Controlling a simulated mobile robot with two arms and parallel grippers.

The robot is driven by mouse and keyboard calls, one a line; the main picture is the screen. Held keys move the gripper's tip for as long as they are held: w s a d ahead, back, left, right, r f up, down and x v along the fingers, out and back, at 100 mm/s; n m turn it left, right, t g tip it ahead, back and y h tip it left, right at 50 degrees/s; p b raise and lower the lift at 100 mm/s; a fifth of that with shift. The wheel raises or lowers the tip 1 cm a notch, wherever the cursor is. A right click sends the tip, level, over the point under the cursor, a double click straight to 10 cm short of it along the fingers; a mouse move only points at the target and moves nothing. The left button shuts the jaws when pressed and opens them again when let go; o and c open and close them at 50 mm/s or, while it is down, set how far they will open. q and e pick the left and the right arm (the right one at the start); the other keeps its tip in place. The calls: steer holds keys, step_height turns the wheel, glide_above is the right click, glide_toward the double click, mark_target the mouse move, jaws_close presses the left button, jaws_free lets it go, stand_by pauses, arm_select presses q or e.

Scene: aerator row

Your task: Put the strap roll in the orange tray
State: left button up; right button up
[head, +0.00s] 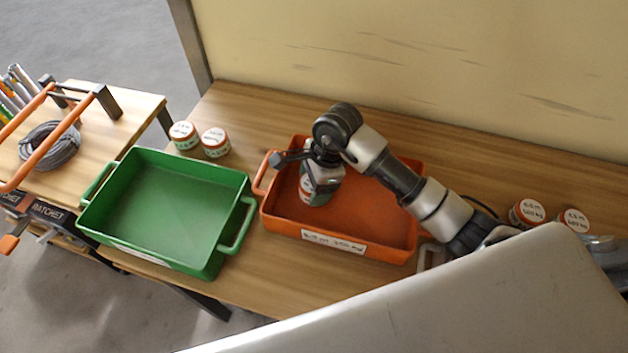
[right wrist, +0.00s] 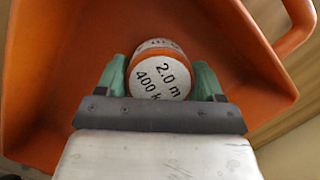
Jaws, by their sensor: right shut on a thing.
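The strap roll (head: 311,194) is a small orange and white cylinder, and its label in the right wrist view (right wrist: 158,80) reads 2.0 m and 400. My right gripper (head: 317,183) is shut on it, with green fingers on both sides of the roll. The roll is over the left part of the orange tray (head: 375,222), inside its walls. I cannot tell whether it touches the tray floor. The tray carries a white label on its front and also fills much of the right wrist view (right wrist: 60,80). My left gripper is not in view.
An empty green tray (head: 170,205) stands left of the orange one. Two rolls (head: 215,142) stand behind it. Two more rolls (head: 528,212) stand at the right. A side table (head: 110,140) at the left holds a grey coil (head: 50,146). A wall panel (head: 420,60) rises behind.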

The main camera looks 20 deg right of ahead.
steer(key=shift+f, duration=0.1)
steer(key=o, duration=1)
steer(key=shift+r, duration=0.2)
steer(key=b+v, duration=0.2)
steer(key=v, duration=0.8)
steer(key=shift+d+r+b, duration=0.15)
steer(key=shift+r+b, duration=0.05)
steer(key=shift+b, duration=0.1)
steer(key=shift+d+r, duration=0.15)
steer(key=shift+r, duration=0.5)
